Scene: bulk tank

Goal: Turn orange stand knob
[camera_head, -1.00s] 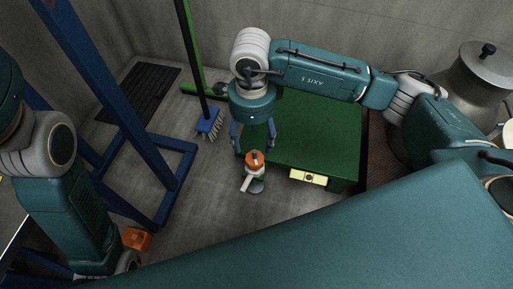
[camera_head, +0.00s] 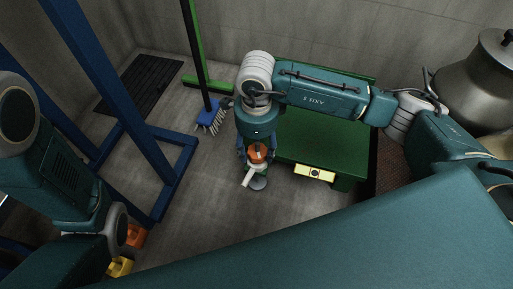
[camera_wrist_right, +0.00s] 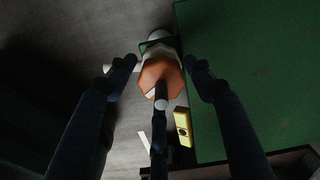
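The orange stand knob (camera_head: 258,153) is a faceted cap on top of a small stand with a white handle (camera_head: 249,176) and a round grey foot (camera_head: 258,183). The right wrist view shows the orange knob (camera_wrist_right: 158,72) from above. My right gripper (camera_head: 257,149) points down over the stand. In the right wrist view, the fingers of my right gripper (camera_wrist_right: 158,74) are spread on either side of the knob, with gaps on both sides. My left arm is at the left of the head view; its gripper does not show.
A green table (camera_head: 320,138) with a yellow panel (camera_head: 315,173) stands right beside the stand. A blue frame (camera_head: 165,200) and a broom (camera_head: 212,115) are to the left. A metal tank (camera_head: 480,85) is at the right. Grey floor (camera_head: 215,225) is clear in front.

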